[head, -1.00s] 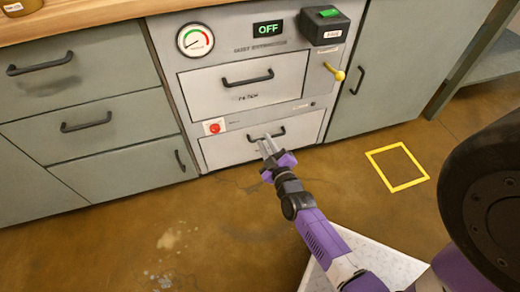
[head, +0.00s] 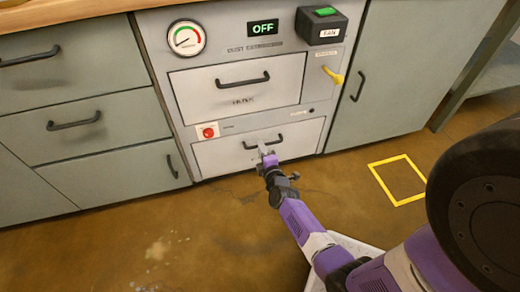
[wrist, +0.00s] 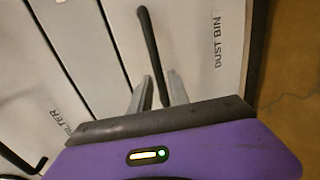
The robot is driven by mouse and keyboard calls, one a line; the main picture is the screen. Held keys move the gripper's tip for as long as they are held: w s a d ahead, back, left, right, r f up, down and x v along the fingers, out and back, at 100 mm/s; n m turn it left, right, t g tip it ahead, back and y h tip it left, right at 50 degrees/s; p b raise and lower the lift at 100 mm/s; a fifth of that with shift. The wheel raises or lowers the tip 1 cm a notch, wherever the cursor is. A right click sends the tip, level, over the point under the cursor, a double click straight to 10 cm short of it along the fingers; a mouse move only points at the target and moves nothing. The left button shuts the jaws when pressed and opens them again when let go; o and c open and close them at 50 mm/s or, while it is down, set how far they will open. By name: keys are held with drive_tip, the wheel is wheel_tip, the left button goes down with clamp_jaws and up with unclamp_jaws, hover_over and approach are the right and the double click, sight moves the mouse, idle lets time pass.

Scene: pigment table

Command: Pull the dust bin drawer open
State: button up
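The dust bin drawer (head: 218,160) is the light grey lowest front of the dust extractor and looks closed. Its black bar handle (head: 283,136) shows in the head view. In the wrist view the handle (wrist: 149,38) runs down between my fingers, beside the printed words DUST BIN (wrist: 218,42). My gripper (head: 262,148) is at the handle; in the wrist view my gripper (wrist: 161,84) is open, one finger on each side of the bar, with small gaps showing. The exact fingertip depth around the bar is hard to tell.
The filter drawer (head: 205,92) is above, closed, with its own handle. A red button (head: 208,132) and a yellow lever (head: 334,76) are nearby. Green-grey cabinets (head: 110,120) flank the unit. The floor before the drawer is clear; a yellow outlined square (head: 397,180) lies right.

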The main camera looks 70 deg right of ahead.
drive_tip(key=shift+b+x, duration=0.5)
drive_tip(key=shift+x, duration=0.9)
clamp_jaws()
idle(0.4)
